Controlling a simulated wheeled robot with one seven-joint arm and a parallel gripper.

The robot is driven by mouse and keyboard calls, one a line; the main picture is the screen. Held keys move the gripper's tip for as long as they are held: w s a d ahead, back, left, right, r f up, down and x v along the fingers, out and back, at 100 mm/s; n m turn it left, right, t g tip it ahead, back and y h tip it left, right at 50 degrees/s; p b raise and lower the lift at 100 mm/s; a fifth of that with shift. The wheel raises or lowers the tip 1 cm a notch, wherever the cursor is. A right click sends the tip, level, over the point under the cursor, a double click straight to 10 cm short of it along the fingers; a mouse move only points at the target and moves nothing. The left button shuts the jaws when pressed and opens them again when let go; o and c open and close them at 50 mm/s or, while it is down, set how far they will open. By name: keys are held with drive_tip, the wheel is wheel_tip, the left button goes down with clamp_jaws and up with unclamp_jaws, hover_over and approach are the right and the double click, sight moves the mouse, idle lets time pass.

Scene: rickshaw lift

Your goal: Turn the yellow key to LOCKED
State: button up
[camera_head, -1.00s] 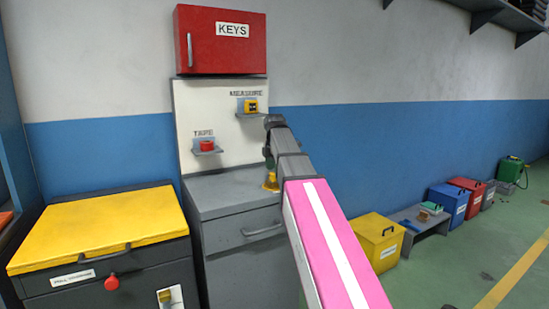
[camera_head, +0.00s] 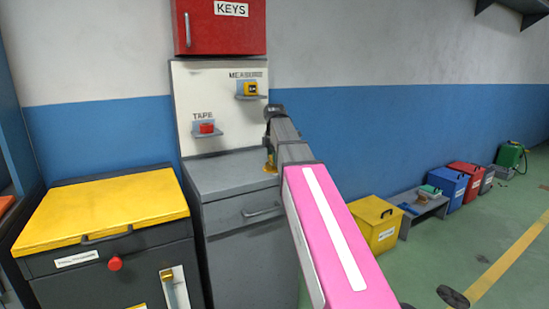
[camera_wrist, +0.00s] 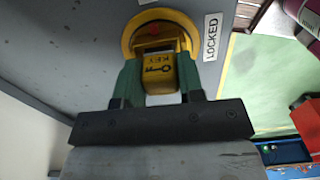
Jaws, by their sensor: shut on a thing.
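The yellow key (camera_wrist: 160,74), marked KEY, stands in a round yellow ring (camera_wrist: 130,42) on a grey surface in the wrist view. The green fingers of my gripper (camera_wrist: 159,66) are on both sides of the key and shut on it. A white LOCKED label (camera_wrist: 211,37) lies right of the ring, apart from the key. A red mark shows on the ring's middle. In the head view a bit of yellow (camera_head: 270,168) shows at the right edge of the grey cabinet top (camera_head: 225,173), below the end of my arm. My fingers there are mostly hidden.
A red KEYS cabinet (camera_head: 220,28) hangs above a panel with tape and measure shelves. A yellow-topped cabinet (camera_head: 100,212) stands at left. A yellow box (camera_head: 375,225), low bench (camera_head: 421,212) and coloured boxes line the wall at right. The green floor there is mostly open.

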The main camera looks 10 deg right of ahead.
drive_tip(key=shift+s+m, duration=0.1)
drive_tip(key=shift+m, duration=1.5)
